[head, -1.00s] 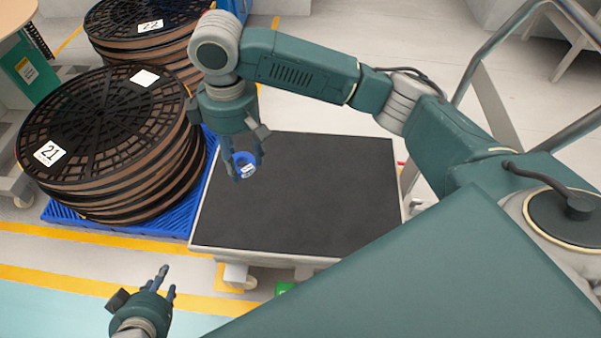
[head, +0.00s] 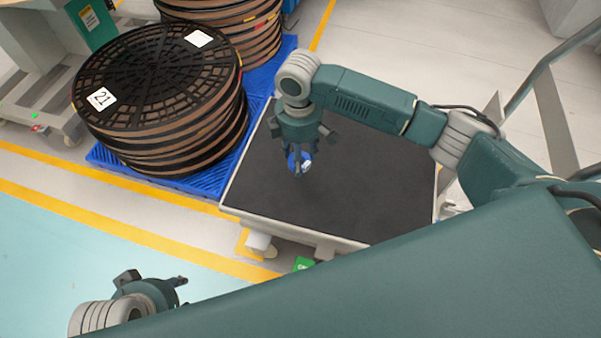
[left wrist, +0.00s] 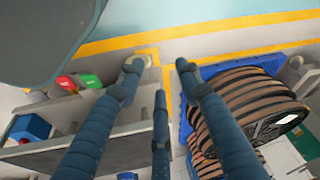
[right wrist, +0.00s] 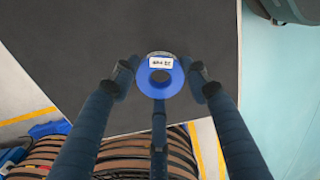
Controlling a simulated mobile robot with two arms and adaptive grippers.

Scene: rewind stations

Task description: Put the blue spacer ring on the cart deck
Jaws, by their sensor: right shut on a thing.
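The blue spacer ring (head: 298,163) has a white label and is in my right gripper (head: 300,166). In the right wrist view the ring (right wrist: 160,82) sits between the fingertips, which touch its sides, with its hole facing the camera. The cart deck (head: 370,195) is a flat black surface with a pale rim. The ring is over the left part of the deck; the height of the gap below it is hard to tell. My left gripper (head: 178,283) is at the lower left of the head view, empty, with its fingers apart in the left wrist view (left wrist: 158,68).
A stack of large black-and-brown reels marked 21 (head: 160,95) stands on a blue pallet (head: 205,185) close to the deck's left side. Another reel stack (head: 235,30) is behind it. A grey rail (head: 545,75) rises at the right. The deck is otherwise bare.

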